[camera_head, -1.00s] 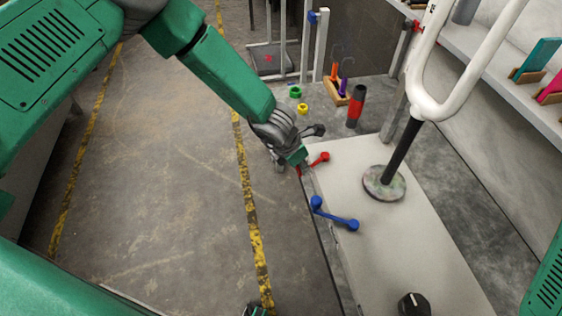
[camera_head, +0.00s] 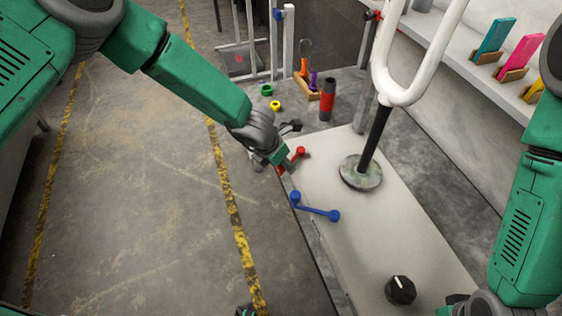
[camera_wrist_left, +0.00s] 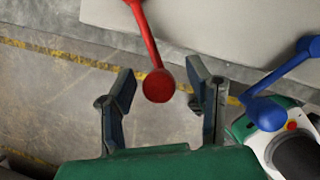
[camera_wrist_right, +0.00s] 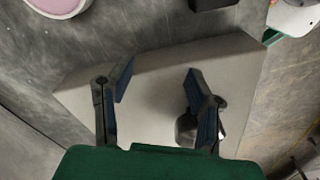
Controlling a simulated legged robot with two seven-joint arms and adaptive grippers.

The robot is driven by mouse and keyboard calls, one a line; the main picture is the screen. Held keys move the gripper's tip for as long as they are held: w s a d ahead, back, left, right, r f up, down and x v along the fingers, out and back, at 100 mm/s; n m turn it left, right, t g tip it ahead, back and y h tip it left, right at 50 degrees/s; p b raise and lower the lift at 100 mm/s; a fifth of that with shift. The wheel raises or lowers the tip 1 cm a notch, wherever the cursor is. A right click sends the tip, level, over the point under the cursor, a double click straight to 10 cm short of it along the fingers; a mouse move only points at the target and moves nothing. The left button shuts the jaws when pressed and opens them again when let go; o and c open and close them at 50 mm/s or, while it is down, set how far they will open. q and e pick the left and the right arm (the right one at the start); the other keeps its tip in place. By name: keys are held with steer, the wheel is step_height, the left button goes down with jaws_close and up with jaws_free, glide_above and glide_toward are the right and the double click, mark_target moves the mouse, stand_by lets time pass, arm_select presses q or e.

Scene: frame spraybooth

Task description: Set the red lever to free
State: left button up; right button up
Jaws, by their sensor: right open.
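The red lever (camera_head: 300,153) sits at the far left corner of the pale bench top. Its red ball end and rod show in the left wrist view (camera_wrist_left: 158,86). My left gripper (camera_wrist_left: 160,72) is open, with the red ball between its two fingers and visible gaps on both sides. In the head view my left gripper (camera_head: 277,160) partly hides the lever. My right gripper (camera_wrist_right: 160,80) is open and empty above the pale surface in its wrist view. No markings for the lever's positions can be read.
A blue lever (camera_head: 318,210) stands nearer along the same bench edge (camera_head: 400,220). A black knob (camera_head: 400,290) is at the near end. A white tubular frame on a black post with a round base (camera_head: 360,172) rises from the bench. Floor on the left is clear.

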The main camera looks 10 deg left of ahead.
arm_select(q)
steer(key=v, duration=1.1)
steer(key=shift+r, duration=0.4)
steer(key=shift+s+a+f, duration=0.1)
steer(key=shift+a, duration=0.05)
steer(key=s+a+f+m+g+y, duration=0.1)
steer(key=s+a+f+m, duration=0.45)
steer(key=s+m, duration=0.25)
steer(key=s+a+f+m+y, duration=0.2)
steer(key=s+a+f+m, duration=0.2)
steer(key=s+f+m, duration=0.35)
steer(key=s+a+m+g, duration=0.1)
steer(key=s+a+m, duration=0.2)
steer(key=s+m, duration=0.4)
steer(key=s+a+m+g, duration=0.1)
steer(key=s+a+m, duration=0.2)
steer(key=s+m, duration=0.4)
steer(key=shift+s+a+f, duration=0.2)
steer(key=shift+s+a, duration=0.2)
steer(key=shift+s, duration=0.05)
steer(key=shift+w, duration=0.1)
